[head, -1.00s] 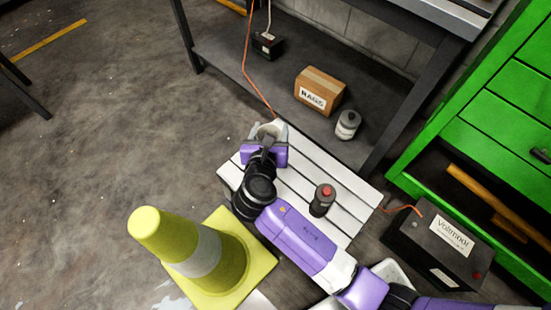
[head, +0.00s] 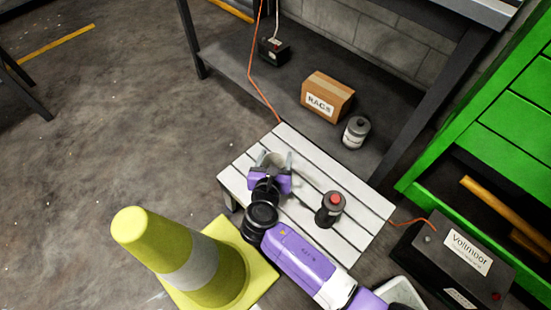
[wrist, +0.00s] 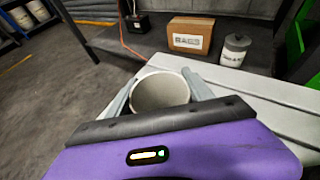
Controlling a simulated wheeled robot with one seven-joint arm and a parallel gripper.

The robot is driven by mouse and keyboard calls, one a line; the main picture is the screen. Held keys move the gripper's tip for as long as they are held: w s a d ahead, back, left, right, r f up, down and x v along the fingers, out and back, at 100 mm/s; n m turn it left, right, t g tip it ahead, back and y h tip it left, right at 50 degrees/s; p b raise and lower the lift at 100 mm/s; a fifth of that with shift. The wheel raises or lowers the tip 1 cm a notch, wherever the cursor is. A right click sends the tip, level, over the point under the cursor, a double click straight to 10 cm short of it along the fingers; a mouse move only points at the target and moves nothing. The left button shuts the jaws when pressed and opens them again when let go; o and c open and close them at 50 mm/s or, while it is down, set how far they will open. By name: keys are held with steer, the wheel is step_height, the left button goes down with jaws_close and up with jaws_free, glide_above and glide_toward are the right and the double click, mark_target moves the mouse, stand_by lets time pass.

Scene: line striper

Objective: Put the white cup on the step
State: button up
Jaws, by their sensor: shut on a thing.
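The white cup (wrist: 160,92) is upright between the fingers of my gripper (wrist: 158,95) in the wrist view, its open rim facing up. My gripper (head: 272,162) is shut on the cup, with one finger on each side. In the head view the cup (head: 268,158) is partly hidden by the gripper. The step (head: 292,150) is a low white slatted platform. The cup is over its left part; I cannot tell whether its base touches the slats.
A dark bottle with a red cap (head: 331,208) stands on the step, right of my arm. A yellow cone (head: 190,262) stands at the lower left. A rags box (head: 328,98) and grey canister (head: 355,132) sit on the shelf. A black battery (head: 455,258) is at the right.

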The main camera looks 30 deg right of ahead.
steer(key=o, duration=1.4)
steer(key=shift+f, duration=0.1)
steer(key=shift+c, duration=0.2)
steer(key=shift+r, duration=0.25)
steer(key=p+v, duration=0.5)
steer(key=v, duration=0.7)
steer(key=shift+f, duration=0.2)
